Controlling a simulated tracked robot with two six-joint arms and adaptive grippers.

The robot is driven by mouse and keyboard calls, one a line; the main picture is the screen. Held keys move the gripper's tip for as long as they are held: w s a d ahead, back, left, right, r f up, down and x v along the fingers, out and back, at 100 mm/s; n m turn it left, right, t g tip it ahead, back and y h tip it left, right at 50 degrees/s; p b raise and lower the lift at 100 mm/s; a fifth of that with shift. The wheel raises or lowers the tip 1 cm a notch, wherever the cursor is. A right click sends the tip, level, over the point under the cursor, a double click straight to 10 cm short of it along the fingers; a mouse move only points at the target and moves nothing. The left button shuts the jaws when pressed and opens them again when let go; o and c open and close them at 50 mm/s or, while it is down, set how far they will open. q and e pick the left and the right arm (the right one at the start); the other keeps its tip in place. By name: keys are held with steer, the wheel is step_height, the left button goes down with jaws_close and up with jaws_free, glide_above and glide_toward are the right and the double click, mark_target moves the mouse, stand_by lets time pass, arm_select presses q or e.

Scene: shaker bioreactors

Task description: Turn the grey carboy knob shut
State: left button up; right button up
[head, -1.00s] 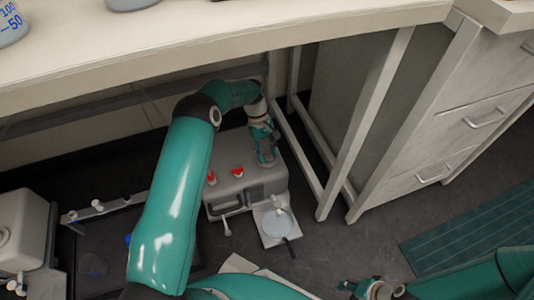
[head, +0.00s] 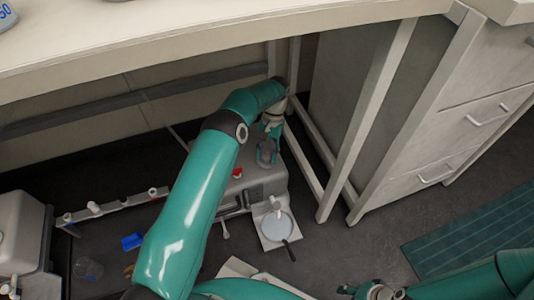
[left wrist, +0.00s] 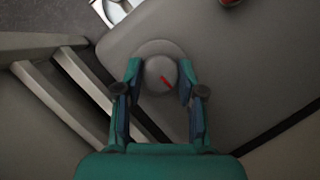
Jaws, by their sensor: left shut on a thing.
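The grey carboy knob (left wrist: 160,73) shows in the left wrist view as a round grey cap with a red line across it, slanting down to the right. It sits on a round collar on the grey top of the carboy (left wrist: 240,90). My left gripper (left wrist: 158,82) is shut on the knob, one finger on each side. In the head view my left gripper (head: 267,158) reaches down onto the top of the grey carboy (head: 265,186), and hides the knob. My right gripper (head: 362,291) is at the bottom edge; its jaws are too small to judge.
A red knob (head: 237,173) stands on the grey top, left of my left gripper. A round plate with a white tap (head: 277,228) lies in front. Table legs (head: 370,120) stand close on the right, with the bench top (head: 150,55) above.

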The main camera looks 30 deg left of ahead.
arm_select(q)
steer(key=shift+m+y, duration=0.3)
steer(key=shift+m, duration=0.3)
steer(key=o, duration=1.1)
steer(key=shift+r, duration=0.1)
step_height(320, 180, up, 10)
steer(key=shift+f, duration=0.1)
